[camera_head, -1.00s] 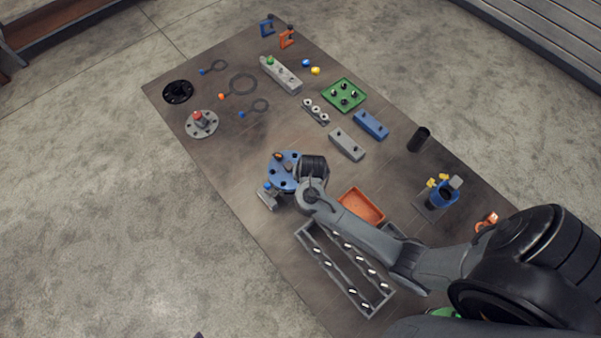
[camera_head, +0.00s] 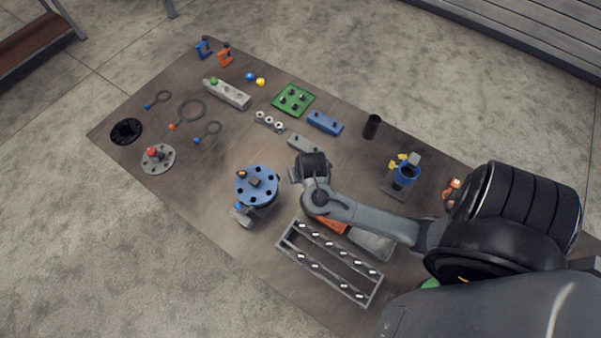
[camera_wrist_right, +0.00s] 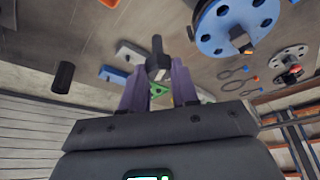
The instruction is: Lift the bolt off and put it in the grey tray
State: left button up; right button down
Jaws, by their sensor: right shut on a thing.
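The blue flange (camera_head: 257,186) has several dark holes and an orange-marked part on top. It also shows at the upper right of the right wrist view (camera_wrist_right: 211,42). My right gripper (camera_head: 294,173) is to the right of the flange, clear of it. In the wrist view its two purple fingers (camera_wrist_right: 160,84) are shut on a dark bolt (camera_wrist_right: 157,48), whose shank sticks out beyond the fingertips. The grey tray (camera_head: 372,244) lies right of the flange, partly hidden by my right arm. My left gripper is not in view.
An orange tray (camera_head: 330,225) is partly under my right arm. A grey rack (camera_head: 318,277) with several bolts stands in front. A grey block (camera_head: 302,144) lies behind my wrist.

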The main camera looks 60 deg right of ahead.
jog(key=shift+r, duration=0.1)
notch_tip(320, 180, up, 3)
jog(key=p, duration=0.3)
jog(key=shift+f, duration=0.2)
jog(key=shift+r, duration=1.1)
